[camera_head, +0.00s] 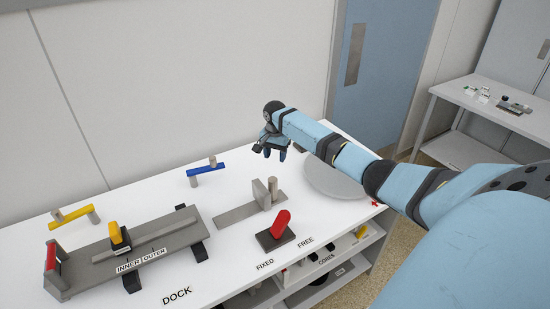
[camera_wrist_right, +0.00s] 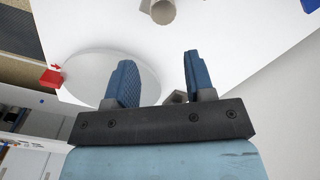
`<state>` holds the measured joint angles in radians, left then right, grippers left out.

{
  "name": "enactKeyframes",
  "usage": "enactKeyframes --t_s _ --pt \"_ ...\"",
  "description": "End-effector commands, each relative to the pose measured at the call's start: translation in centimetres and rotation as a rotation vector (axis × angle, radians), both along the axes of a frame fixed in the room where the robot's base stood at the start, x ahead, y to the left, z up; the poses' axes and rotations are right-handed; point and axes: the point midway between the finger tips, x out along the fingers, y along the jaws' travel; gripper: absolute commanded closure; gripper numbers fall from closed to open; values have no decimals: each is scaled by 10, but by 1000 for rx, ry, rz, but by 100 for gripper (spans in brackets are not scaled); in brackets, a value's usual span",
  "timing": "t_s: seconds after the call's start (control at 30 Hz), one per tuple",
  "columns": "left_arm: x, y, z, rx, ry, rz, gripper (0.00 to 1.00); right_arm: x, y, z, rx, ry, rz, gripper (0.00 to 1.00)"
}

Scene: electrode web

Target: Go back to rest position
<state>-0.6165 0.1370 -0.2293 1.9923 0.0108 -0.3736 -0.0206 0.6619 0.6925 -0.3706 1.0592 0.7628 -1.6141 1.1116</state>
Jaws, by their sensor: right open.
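My right gripper (camera_head: 271,150) is at the end of the light-blue arm that reaches in from the right in the head view. It hangs above the back of the white table (camera_head: 225,180), left of the grey round disc (camera_head: 335,178). In the right wrist view its two blue fingers (camera_wrist_right: 158,80) are apart with nothing between them. The disc also shows behind the fingers in that view (camera_wrist_right: 85,75). My left gripper is not in view.
On the table are a dock rail (camera_head: 170,236) with a yellow handle, a red lever (camera_head: 281,223), a grey bracket (camera_head: 235,211), a blue bar piece (camera_head: 206,169) and a yellow bar piece (camera_head: 72,214). A wall stands close behind. A side table (camera_head: 460,100) is at right.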

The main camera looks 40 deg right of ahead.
Motion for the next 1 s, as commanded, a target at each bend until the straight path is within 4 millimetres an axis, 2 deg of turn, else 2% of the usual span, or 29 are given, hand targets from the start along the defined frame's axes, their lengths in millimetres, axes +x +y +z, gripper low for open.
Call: enactKeyframes --t_s 0.1,0.23,0.8,0.9,0.97,1.0 --pt "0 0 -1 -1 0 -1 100 0 0 13 0 -1 1 51" --pt "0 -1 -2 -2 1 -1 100 0 0 19 1 -2 0 51" --pt "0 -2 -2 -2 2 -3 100 0 1 19 1 -1 2 51" --pt "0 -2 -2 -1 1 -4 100 -4 13 9 -5 4 42 51" --pt "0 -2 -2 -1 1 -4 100 -11 31 -5 -9 6 104 51" --pt "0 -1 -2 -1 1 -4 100 -17 47 -17 -15 7 162 51"
